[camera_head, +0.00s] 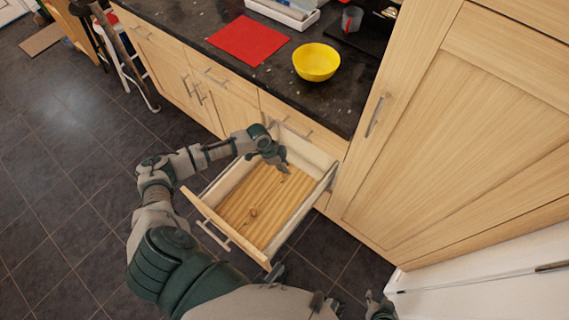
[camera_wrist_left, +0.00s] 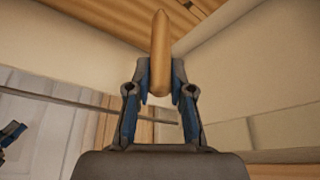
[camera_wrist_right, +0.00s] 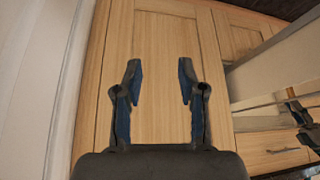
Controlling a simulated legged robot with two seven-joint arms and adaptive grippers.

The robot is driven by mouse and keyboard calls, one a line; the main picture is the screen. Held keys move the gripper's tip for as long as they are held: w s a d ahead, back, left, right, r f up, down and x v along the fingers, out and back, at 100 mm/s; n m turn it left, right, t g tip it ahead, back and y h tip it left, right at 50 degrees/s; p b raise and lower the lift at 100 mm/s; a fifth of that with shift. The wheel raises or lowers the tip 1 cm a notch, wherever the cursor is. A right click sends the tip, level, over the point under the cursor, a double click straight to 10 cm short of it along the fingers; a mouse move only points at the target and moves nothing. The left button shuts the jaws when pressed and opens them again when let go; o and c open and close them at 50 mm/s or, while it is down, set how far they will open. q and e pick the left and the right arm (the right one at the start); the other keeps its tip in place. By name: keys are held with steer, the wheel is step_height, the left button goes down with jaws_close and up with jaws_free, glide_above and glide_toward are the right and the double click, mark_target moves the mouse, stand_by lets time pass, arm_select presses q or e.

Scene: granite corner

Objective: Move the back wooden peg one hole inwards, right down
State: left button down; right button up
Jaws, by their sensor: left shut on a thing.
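My left gripper (camera_head: 281,164) reaches into the back of the open drawer (camera_head: 192,204). It is shut on the back wooden peg (camera_wrist_left: 161,55), which stands lengthwise between the fingers in the left wrist view. I cannot tell if its far end is in a hole or above the board. The wooden peg board (camera_head: 240,196) forms the drawer floor; its holes are too small to make out. Another, front peg (camera_head: 253,212) stands near the front of the board. My right gripper (camera_wrist_right: 160,80) is open and empty before a wooden cabinet door.
The drawer's side walls are close around my left gripper. Above it, the dark counter (camera_head: 290,85) holds a yellow bowl (camera_head: 316,62), a red mat (camera_head: 248,40) and a white tray (camera_head: 285,12). The tall cabinet (camera_head: 450,130) rises at the right.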

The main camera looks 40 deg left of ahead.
arm_select(q)
steer(key=f, duration=0.2)
steer(key=a+f+b, duration=0.1)
steer(key=f, duration=0.1)
steer(key=shift+d+f+b, duration=0.25)
steer(key=shift+d+b, duration=0.15)
steer(key=shift+b, duration=0.05)
steer(key=shift+a+f, duration=0.1)
steer(key=shift+a, duration=0.05)
steer(key=shift+a+f, duration=0.1)
steer(key=shift+a, duration=0.2)
arm_select(e)
steer(key=w+a+r+t+y, duration=0.1)
steer(key=w+a+r+t, duration=0.2)
steer(key=w, duration=0.3)
steer(key=shift+w+a+t, duration=0.3)
steer(key=shift+a+t, duration=0.1)
steer(key=shift+t, duration=0.3)
arm_select(q)
steer(key=shift+d, duration=0.1)
arm_select(e)
steer(key=shift+d, duration=0.1)
